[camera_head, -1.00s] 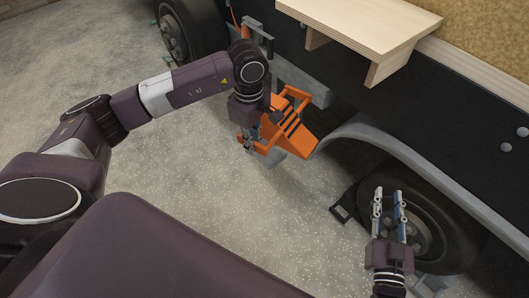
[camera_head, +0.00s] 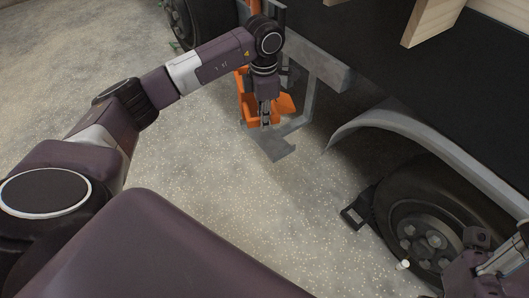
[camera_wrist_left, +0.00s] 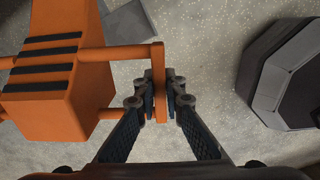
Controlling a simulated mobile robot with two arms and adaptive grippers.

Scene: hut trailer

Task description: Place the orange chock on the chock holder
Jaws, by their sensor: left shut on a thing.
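The orange chock (camera_head: 285,103) is in my left gripper (camera_head: 266,122), under the trailer's edge and partly hidden by the gripper. In the left wrist view, the chock's body (camera_wrist_left: 45,75) with black stripes is at the left, and my left gripper (camera_wrist_left: 160,100) is shut on its upright orange bar. The grey metal chock holder (camera_head: 280,147) hangs below the trailer frame, its flat plate just below and in front of the chock. Whether they touch is unclear. A grey plate (camera_wrist_left: 118,30) shows behind the chock. My right gripper (camera_head: 503,258) is at the lower right, partly cut off.
A wheel (camera_head: 425,220) under a grey fender (camera_head: 385,120) stands at the right, with a dark block (camera_head: 357,207) beside it. Another wheel (camera_head: 183,22) is at the back left. A wooden step (camera_head: 432,20) juts out above. The floor at the left is clear.

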